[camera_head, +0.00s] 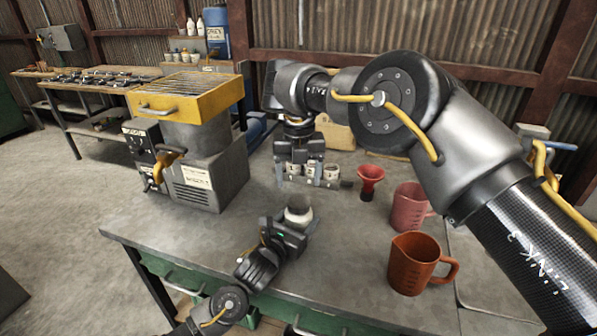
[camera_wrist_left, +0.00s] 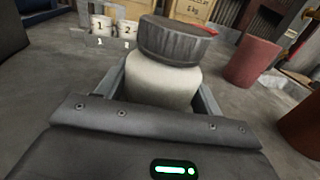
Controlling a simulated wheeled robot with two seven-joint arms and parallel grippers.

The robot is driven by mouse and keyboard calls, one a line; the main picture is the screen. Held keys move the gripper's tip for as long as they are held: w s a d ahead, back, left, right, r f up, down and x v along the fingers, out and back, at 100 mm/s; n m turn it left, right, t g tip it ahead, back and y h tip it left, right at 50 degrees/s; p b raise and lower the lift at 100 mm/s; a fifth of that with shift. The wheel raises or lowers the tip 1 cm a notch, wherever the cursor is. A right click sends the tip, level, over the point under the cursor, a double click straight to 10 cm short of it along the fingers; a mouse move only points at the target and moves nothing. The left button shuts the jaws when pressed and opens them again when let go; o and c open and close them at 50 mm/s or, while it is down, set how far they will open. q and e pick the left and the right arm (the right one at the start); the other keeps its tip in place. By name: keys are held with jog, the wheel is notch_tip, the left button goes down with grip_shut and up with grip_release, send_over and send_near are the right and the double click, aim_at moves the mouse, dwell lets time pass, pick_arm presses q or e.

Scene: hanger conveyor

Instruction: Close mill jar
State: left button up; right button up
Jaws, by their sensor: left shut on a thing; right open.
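The mill jar (camera_wrist_left: 165,82) is a squat white jar standing upright in my left gripper, with a dark ribbed lid (camera_wrist_left: 178,40) on its mouth. The lid looks slightly tilted; I cannot tell whether it is tight. In the head view the jar (camera_head: 298,214) is small above the bench's front part. My left gripper (camera_head: 290,228) is shut around the jar's body, one finger on each side. My right gripper (camera_head: 300,158) is open, pointing down farther back, near a rack of numbered cups. Its fingertips are hard to make out against the rack.
The rack (camera_head: 333,183) holds white cups. A red funnel (camera_head: 370,178), a pink jug (camera_head: 409,206) and an orange jug (camera_head: 413,262) stand to the right. A grey machine with a yellow tray (camera_head: 190,98) stands at the left. Bare bench lies left of the jar.

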aim_at(298, 202)
notch_tip(298, 202, down, 7)
jog(key=shift+r, duration=0.1)
dwell(0.3)
jog(key=c, duration=1)
jog(key=o, duration=1.2)
jog(key=shift+r, duration=0.1)
notch_tip(298, 202, up, 7)
jog(key=shift+r, duration=0.2)
